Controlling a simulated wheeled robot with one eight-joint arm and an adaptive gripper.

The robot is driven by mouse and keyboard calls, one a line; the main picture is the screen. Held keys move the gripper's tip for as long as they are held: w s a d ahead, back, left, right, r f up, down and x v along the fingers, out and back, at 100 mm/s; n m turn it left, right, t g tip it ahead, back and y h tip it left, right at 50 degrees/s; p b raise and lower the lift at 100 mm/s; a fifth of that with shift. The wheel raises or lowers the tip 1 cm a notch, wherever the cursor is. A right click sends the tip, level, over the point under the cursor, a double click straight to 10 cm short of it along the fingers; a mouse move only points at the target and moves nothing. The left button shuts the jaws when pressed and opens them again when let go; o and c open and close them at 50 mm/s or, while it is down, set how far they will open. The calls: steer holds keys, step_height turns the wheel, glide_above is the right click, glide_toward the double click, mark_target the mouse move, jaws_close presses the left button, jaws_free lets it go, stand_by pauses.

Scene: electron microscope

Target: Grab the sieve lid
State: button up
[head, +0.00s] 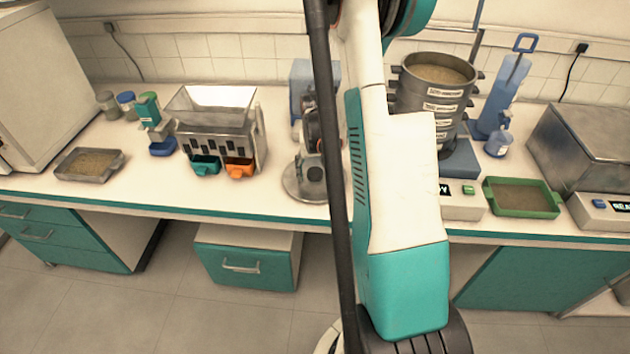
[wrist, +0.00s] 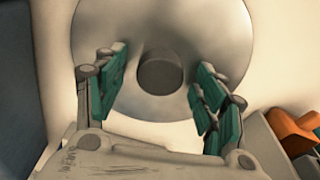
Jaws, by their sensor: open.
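The sieve lid (wrist: 165,20) is a round grey metal disc with a dark round knob (wrist: 160,71) at its centre. In the wrist view it lies flat on the pale bench top. In the head view the lid (head: 291,186) lies near the bench's front edge, partly hidden by my gripper and arm. My gripper (wrist: 161,78) is open above the lid, with its teal-padded fingers on either side of the knob. The fingers look apart from the knob; I cannot tell their exact height above it.
A metal splitter box (head: 218,110) with teal and orange trays (head: 239,169) stands left of the lid. A sieve stack (head: 432,95) stands right, beyond my arm. A green tray of sand (head: 522,198) lies farther right. Bare bench shows around the lid's left side.

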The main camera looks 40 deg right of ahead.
steer(key=shift+r, duration=0.1)
steer(key=c, duration=1.3)
